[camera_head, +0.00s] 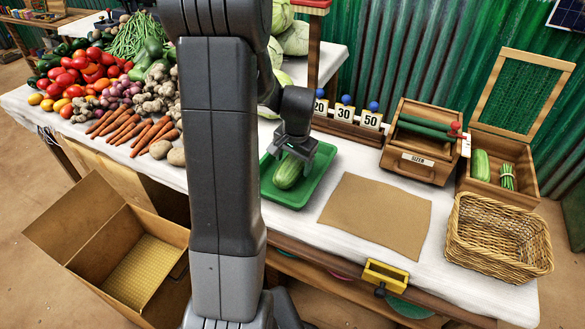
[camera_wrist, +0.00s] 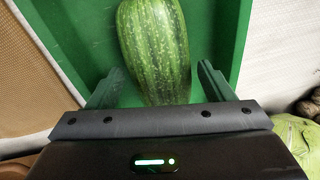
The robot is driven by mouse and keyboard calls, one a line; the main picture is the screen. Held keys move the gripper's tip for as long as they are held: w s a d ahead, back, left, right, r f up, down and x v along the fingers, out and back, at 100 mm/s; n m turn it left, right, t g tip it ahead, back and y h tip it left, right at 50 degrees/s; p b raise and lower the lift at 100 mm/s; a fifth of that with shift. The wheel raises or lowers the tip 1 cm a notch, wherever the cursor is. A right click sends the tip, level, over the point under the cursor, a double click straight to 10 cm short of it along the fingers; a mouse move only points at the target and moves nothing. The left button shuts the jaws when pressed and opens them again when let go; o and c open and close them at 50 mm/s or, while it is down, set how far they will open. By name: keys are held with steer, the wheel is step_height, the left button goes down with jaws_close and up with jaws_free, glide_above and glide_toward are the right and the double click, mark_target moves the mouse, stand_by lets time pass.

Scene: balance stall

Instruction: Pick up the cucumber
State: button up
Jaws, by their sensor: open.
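A green cucumber (camera_head: 287,174) with pale streaks lies in the green tray (camera_head: 322,163) on the white-covered table. My gripper (camera_head: 294,158) is over the tray, just above the cucumber. In the wrist view, the cucumber (camera_wrist: 153,45) runs down from the top edge, and its near end lies between my two open fingers (camera_wrist: 157,88). There is a gap between each finger and the cucumber. The near tip of the cucumber is partly hidden by the gripper body. A second cucumber (camera_head: 481,165) stands in the wooden crate at the right.
A brown mat (camera_head: 375,214) lies right of the tray. A wicker basket (camera_head: 497,237), a wooden sizer box (camera_head: 421,166) and a number rack (camera_head: 345,128) stand near. Vegetables are heaped at the left. An open carton (camera_head: 117,215) stands below the table's front edge.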

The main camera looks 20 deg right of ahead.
steer(key=shift+w+f, duration=0.2)
steer(key=shift+f, duration=0.75)
steer(key=shift+c, duration=0.2)
steer(key=shift+r, duration=0.1)
steer(key=c, duration=0.9)
